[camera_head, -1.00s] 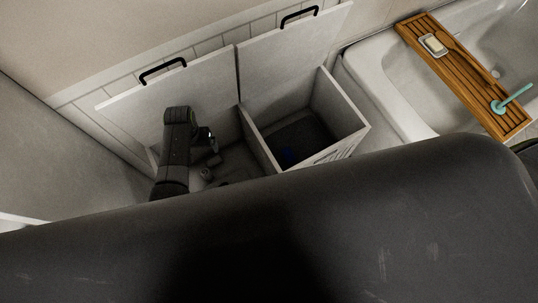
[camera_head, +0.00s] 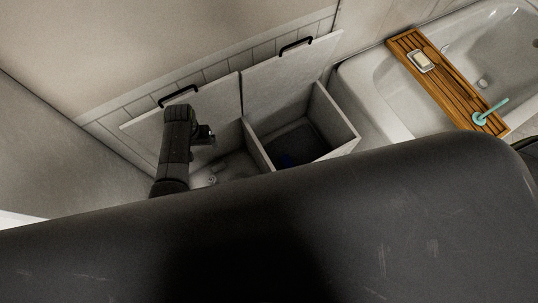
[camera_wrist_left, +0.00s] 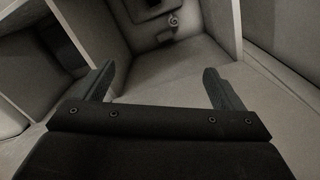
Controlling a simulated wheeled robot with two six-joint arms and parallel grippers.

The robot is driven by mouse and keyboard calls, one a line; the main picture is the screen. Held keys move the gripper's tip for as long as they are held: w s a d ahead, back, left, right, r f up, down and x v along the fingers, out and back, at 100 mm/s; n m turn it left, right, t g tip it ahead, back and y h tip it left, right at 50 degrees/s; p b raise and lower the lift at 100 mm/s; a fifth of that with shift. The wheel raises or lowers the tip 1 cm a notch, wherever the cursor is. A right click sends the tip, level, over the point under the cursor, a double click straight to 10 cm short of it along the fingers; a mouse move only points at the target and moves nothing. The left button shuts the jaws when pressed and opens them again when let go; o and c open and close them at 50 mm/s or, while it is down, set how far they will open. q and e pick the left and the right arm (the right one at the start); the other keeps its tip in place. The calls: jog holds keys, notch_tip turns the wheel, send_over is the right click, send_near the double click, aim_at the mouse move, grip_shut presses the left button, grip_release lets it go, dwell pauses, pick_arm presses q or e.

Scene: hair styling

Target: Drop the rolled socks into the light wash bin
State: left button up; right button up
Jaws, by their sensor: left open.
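A double laundry bin stands with both lids raised. My left gripper (camera_head: 206,136) is over the left compartment (camera_head: 232,166), open with nothing between its fingers; it also shows in the left wrist view (camera_wrist_left: 158,82). A small pale rolled item (camera_head: 212,180), which looks like the rolled socks, lies low in the left compartment. Its spiral end shows in the left wrist view (camera_wrist_left: 173,20), beyond the fingertips and apart from them. The right compartment (camera_head: 335,118) has a dark inside with a dark blue item low in it. I cannot read which compartment is the light wash one. My right gripper is not in view.
The raised left lid (camera_head: 215,92) and right lid (camera_head: 285,75) lean back by the tiled wall. A bathtub (camera_head: 375,100) with a wooden tray (camera_head: 440,75) stands to the right. My dark body hides the foreground and part of the bins.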

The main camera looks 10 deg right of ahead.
pick_arm(q)
jog(key=shift+r, duration=1.9)
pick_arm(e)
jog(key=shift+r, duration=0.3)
